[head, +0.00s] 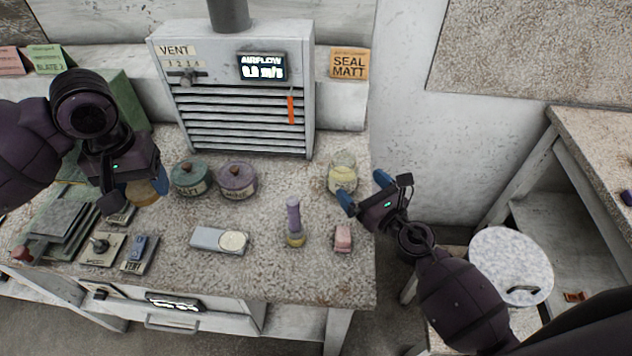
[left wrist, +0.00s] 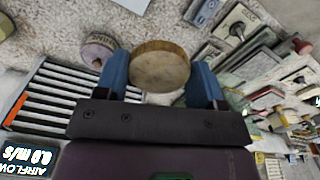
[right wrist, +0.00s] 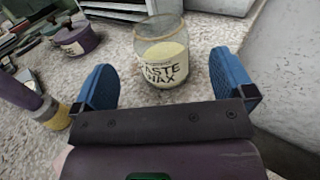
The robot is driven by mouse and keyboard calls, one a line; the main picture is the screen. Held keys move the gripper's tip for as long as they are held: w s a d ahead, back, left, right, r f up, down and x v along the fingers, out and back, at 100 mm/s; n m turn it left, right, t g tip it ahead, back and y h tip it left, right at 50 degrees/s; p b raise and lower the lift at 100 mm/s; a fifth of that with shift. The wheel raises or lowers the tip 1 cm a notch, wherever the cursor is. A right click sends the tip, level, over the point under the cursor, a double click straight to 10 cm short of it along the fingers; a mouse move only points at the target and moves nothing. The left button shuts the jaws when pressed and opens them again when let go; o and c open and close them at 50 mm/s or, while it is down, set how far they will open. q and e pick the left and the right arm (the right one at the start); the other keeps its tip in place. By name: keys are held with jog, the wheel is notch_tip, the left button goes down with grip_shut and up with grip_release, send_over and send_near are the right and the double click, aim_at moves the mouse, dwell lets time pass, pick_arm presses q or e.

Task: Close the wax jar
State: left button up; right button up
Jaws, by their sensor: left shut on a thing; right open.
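The wax jar (head: 342,172) is clear glass with pale yellow contents and stands upright at the bench's right back. In the right wrist view the jar (right wrist: 163,62) shows a label reading in part "ASTE WAX", and no lid is seen on it. My right gripper (head: 364,190) is open beside the jar; the jar shows ahead between its blue fingers, with gaps on both sides. My left gripper (left wrist: 160,78) is shut on a round tan lid (left wrist: 160,66), held above the bench's left part. The lid (head: 143,191) is partly hidden by the gripper in the head view.
Two lidded pots, green (head: 192,179) and purple (head: 237,180), stand between the grippers. The vent unit (head: 235,90) stands behind.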

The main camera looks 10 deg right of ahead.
aim_at(342, 172)
pick_arm(q)
notch_tip(342, 172, down, 3)
jog(key=shift+r+b, duration=0.15)
jog(key=shift+b, duration=0.45)
pick_arm(e)
notch_tip(342, 172, down, 2)
jog(key=shift+f, duration=0.1)
pick_arm(q)
jog(key=shift+r, duration=0.3)
pick_arm(e)
jog(key=shift+w+a+r, duration=0.2)
jog(key=shift+w, duration=0.4)
pick_arm(q)
jog(key=shift+r, duration=0.1)
pick_arm(e)
jog(key=shift+w+a, duration=0.25)
jog(key=shift+w, duration=0.25)
pick_arm(q)
jog(key=shift+p, duration=0.3)
pick_arm(e)
jog(key=x, duration=0.5)
jog(key=shift+c, duration=0.5)
